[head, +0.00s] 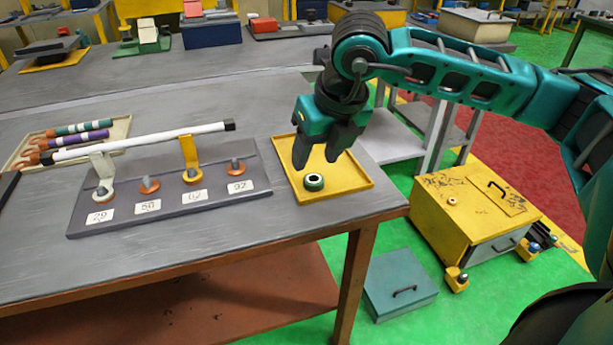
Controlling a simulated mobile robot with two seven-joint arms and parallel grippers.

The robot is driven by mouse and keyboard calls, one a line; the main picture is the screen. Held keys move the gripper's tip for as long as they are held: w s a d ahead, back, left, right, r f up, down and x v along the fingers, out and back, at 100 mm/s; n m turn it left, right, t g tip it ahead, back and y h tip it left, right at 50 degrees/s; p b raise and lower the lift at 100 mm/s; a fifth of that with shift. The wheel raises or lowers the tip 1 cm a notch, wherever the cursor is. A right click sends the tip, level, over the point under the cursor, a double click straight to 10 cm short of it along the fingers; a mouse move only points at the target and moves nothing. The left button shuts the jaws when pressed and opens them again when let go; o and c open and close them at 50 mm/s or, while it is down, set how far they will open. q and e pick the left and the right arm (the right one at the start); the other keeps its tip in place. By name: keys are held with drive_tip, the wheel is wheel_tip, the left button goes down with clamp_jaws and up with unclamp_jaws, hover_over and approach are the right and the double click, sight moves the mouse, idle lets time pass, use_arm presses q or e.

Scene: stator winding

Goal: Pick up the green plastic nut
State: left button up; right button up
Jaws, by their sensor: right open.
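The green plastic nut (314,182) is a small green ring with a white inside. It lies in the yellow tray (353,184) at the right end of the grey workbench. My right gripper (316,161) points down over the tray with its fingers apart. It is empty, just above and a little behind the nut in the head view. Whether a fingertip touches the nut cannot be told. My left gripper is not in view.
Left of the tray stands a grey block (170,209) with several numbered posts and rings. A white rod (150,139) rests on two holders above it. Behind it at left, a tray (122,128) holds striped tools. The bench's right edge is close to the yellow tray.

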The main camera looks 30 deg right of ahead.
drive_tip(key=w+d+h, duration=0.1)
drive_tip(key=d, duration=0.2)
approach(315, 174)
drive_tip(key=f, duration=0.1)
drive_tip(key=a+f, duration=0.1)
drive_tip(key=shift+s+f+m, duration=0.25)
drive_tip(key=shift+f+m, duration=0.15)
drive_tip(key=shift+t, duration=0.3)
drive_tip(key=x, duration=0.5)
drive_tip(key=shift+w+d+f, duration=0.1)
drive_tip(key=shift+w+f, duration=0.1)
drive_tip(key=shift+f, duration=0.1)
drive_tip(key=c, duration=0.7)
drive_tip(key=shift+r, duration=0.1)
